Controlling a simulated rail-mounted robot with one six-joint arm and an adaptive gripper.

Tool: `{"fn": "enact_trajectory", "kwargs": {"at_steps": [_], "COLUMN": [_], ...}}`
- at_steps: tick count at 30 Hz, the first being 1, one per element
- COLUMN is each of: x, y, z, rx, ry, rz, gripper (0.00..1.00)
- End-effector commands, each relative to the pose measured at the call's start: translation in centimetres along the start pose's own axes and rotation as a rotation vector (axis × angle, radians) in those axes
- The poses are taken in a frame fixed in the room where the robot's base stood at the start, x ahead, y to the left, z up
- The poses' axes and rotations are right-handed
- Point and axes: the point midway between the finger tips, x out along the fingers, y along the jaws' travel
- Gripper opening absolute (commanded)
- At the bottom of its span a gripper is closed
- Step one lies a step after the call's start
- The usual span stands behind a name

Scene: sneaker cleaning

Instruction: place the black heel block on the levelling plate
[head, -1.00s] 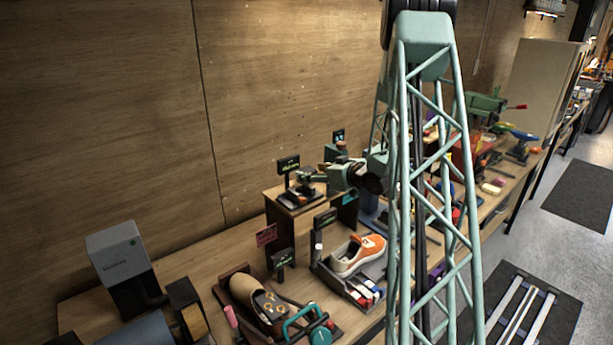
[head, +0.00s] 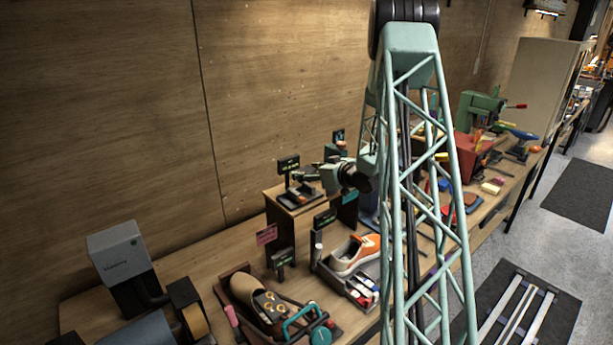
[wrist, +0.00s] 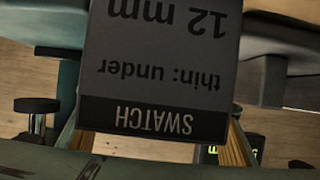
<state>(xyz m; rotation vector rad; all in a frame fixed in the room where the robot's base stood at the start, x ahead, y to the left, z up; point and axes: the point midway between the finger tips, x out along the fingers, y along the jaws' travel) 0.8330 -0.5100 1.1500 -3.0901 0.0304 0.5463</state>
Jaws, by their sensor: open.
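My gripper (head: 324,172) is small in the head view, over or beside a small raised wooden stand (head: 293,210). It is open, and no held object shows. On the stand is a dark flat device (head: 300,195) with a display (head: 288,163) showing green text. I cannot tell whether this device is the levelling plate. I cannot pick out the black heel block in either view. In the wrist view a dark grey panel (wrist: 158,60) with upside-down text, "SWATCH", "thin: under" and "12 mm", fills the upper middle and hides what is behind it.
An orange sneaker (head: 356,254) sits in a grey tray. A tan shoe (head: 252,294) is at the front of the bench with a teal clamp (head: 301,317). A grey machine (head: 119,262) stands at left. My arm's lattice hides part of the bench.

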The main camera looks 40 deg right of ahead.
Motion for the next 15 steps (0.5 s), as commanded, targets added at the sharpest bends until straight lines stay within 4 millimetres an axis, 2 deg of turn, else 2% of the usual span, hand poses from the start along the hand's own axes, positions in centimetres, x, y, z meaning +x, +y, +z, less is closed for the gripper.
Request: {"fn": "enact_trajectory", "kwargs": {"at_steps": [2, 11, 15], "x": [-0.01, -0.01, -0.01], "y": [0.00, 0.00, 0.00], "z": [0.00, 0.00, -0.01], "rx": [0.000, 0.000, 0.000], "ry": [0.000, 0.000, 0.000], "rz": [0.000, 0.000, 0.000], "gripper": [0.57, 0.30, 0.27]}}
